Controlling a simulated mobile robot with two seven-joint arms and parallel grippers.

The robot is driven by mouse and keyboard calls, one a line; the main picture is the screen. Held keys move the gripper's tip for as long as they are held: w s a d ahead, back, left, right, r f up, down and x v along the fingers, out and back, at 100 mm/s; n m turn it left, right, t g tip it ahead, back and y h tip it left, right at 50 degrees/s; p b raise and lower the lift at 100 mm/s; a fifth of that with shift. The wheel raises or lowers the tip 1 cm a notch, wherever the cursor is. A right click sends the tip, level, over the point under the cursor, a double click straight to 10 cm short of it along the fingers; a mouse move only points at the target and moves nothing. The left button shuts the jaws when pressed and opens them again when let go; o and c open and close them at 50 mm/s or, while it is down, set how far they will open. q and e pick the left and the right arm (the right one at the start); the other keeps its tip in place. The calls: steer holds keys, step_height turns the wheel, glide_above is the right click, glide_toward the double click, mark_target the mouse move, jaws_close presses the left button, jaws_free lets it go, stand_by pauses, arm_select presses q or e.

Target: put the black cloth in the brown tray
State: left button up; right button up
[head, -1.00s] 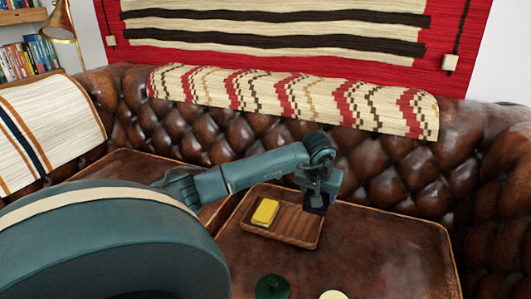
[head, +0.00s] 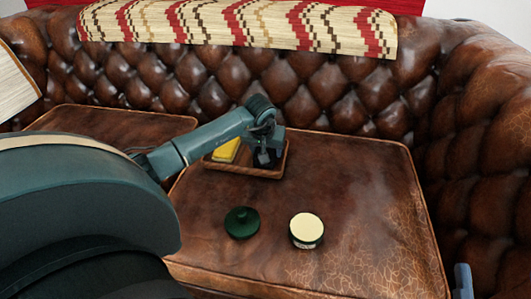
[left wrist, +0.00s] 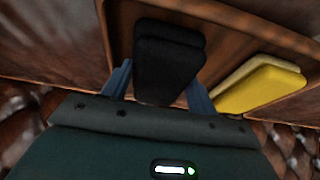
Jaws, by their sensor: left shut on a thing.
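The black cloth (head: 265,159) is a small dark folded pad between the fingers of my left gripper (head: 266,154). In the left wrist view the cloth (left wrist: 168,60) sits between two blue fingers, shut on it. The brown tray (head: 246,171) is a shallow wooden tray on the leather seat. The cloth is over the right part of the tray; whether it touches the tray floor is unclear. The tray (left wrist: 265,38) also shows behind the cloth in the left wrist view. A blue piece of my right gripper (head: 463,282) shows at the lower right edge; its opening is not visible.
A yellow sponge-like block (head: 227,150) lies in the tray's left part, beside the cloth. A dark green lid (head: 241,222) and a green jar with a cream top (head: 306,229) stand in front on the seat. The tufted sofa back (head: 310,90) rises behind.

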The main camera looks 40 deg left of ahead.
arm_select(q)
steer(key=shift+f, duration=0.4)
steer(key=o, duration=0.6)
arm_select(e)
steer(key=shift+r, duration=0.25)
